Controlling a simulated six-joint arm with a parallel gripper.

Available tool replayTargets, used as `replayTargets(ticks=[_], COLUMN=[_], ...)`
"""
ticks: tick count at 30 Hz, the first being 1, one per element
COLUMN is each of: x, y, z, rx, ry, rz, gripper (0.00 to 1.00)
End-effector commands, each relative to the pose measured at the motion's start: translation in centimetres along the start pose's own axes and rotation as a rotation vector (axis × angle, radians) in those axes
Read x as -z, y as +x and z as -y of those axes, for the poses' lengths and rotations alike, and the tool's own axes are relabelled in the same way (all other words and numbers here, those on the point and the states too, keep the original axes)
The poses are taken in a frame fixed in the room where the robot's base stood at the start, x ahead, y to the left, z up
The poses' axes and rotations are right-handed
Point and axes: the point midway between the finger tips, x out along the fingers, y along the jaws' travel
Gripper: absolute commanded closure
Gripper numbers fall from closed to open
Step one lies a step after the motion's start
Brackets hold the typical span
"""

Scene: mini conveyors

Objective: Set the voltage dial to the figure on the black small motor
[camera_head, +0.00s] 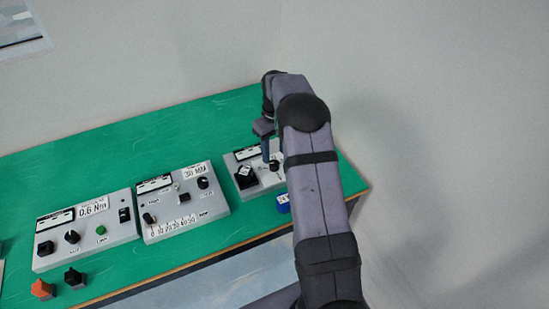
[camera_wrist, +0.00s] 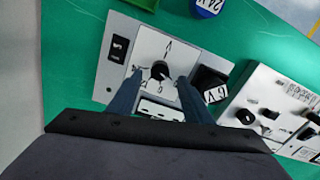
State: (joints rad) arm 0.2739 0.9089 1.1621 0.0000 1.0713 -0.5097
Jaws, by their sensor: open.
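The voltage dial is a black knob (camera_wrist: 160,70) on a white plate on the rightmost grey panel; it also shows in the head view (camera_head: 275,165). My gripper (camera_wrist: 160,79) is open, with a fingertip on either side of the knob; I cannot tell whether they touch it. In the head view, my gripper (camera_head: 266,152) is over this panel, partly hidden by my arm. The black small motor (camera_wrist: 208,78) sits at the panel's edge, beside the dial; it also shows in the head view (camera_head: 246,180). Its white label seems to read 6 V. The dial's figures are too small to read surely.
A blue motor (camera_head: 282,200) marked 24 V stands in front of the panel. Left are a 30 MM panel (camera_head: 215,208) and a 0.6 Nm panel (camera_head: 60,262). An orange block (camera_head: 41,289) and a black one (camera_head: 74,278) stand at the green table's front left.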

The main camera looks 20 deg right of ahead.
Motion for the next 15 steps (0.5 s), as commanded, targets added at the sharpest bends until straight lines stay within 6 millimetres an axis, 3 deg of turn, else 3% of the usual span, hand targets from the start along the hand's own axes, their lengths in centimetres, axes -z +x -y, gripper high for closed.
replayTargets(ticks=[9, 15], x=[0.0, 0.0], y=[3.6, 4.6], z=[0.0, 0.0], rx=[0.001, 0.0], ry=[0.0, 0.0], rz=[0.001, 0.0], gripper=[0.55, 0.55])
